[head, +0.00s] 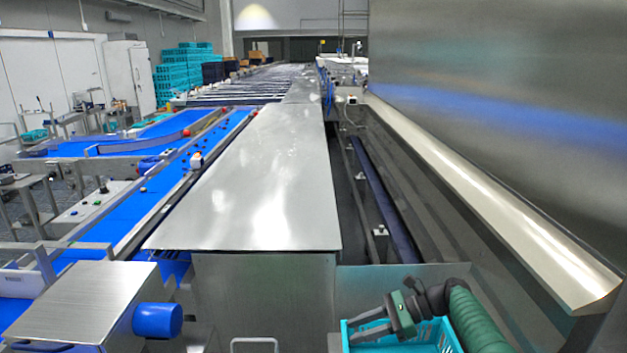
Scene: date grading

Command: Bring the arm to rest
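My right arm (476,322), with a ridged green sleeve, comes in at the bottom right. Its dark gripper (351,331) points left over a teal crate (434,338) at the bottom edge. The two fingers are apart and I see nothing between them. I cannot tell how high the gripper is above the crate, and the crate's lower part is cut off by the frame. My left gripper is not in view.
A bare steel table (255,185) runs away in the middle. Blue conveyor belts (130,215) with a few small dark items lie left of it. A steel box with a blue cylinder (157,320) stands at lower left. A large steel panel (510,100) bounds the right.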

